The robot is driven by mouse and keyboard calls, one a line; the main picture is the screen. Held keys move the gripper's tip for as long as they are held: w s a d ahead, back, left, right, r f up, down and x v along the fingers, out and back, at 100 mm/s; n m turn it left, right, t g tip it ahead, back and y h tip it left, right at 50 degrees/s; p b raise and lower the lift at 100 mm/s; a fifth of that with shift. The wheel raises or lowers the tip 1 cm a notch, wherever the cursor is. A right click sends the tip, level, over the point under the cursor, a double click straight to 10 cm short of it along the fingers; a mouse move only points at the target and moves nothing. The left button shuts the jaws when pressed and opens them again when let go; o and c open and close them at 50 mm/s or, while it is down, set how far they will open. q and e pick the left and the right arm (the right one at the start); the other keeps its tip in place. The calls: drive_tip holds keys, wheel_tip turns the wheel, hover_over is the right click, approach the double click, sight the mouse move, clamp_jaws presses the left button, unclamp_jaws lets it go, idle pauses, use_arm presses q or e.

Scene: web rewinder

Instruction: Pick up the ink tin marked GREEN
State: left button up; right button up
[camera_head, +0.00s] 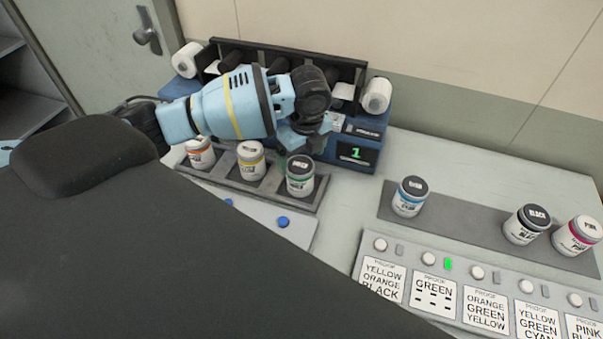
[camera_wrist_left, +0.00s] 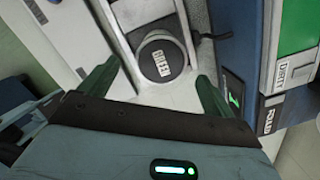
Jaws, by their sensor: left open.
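The ink tin marked GREEN (camera_head: 300,182) is a white tin with a dark lid and a green band. It stands upright in the right-hand pocket of a grey tray (camera_head: 232,185). In the left wrist view its lid (camera_wrist_left: 162,60) faces the camera, with the lettering turned sideways. My left gripper (camera_head: 299,150) is open just above and behind the tin in the head view. In the wrist view its two green fingers (camera_wrist_left: 157,88) stand apart, with the lid between and just beyond them. My right gripper is in neither view.
Orange (camera_head: 200,153) and yellow (camera_head: 251,161) tins fill the tray's other pockets. The blue rewinder (camera_head: 356,135) stands close behind, its display showing 1. Cyan (camera_head: 410,197), black (camera_head: 527,225) and pink (camera_head: 578,236) tins stand on a grey strip at right, behind a row of proof cards.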

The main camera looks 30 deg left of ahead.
sight(300, 165)
use_arm(q)
drive_tip(key=shift+a+f, duration=0.1)
drive_tip(key=shift+f, duration=0.55)
drive_tip(key=shift+w+f, duration=0.15)
drive_tip(key=shift+f, duration=0.15)
drive_tip(key=shift+a+f, duration=0.2)
drive_tip(key=shift+f, duration=1.1)
drive_tip(key=shift+a+f, duration=0.2)
drive_tip(key=shift+f, duration=1.05)
drive_tip(key=shift+w, duration=0.1)
drive_tip(key=c, duration=1.5)
drive_tip(key=shift+r, duration=0.15)
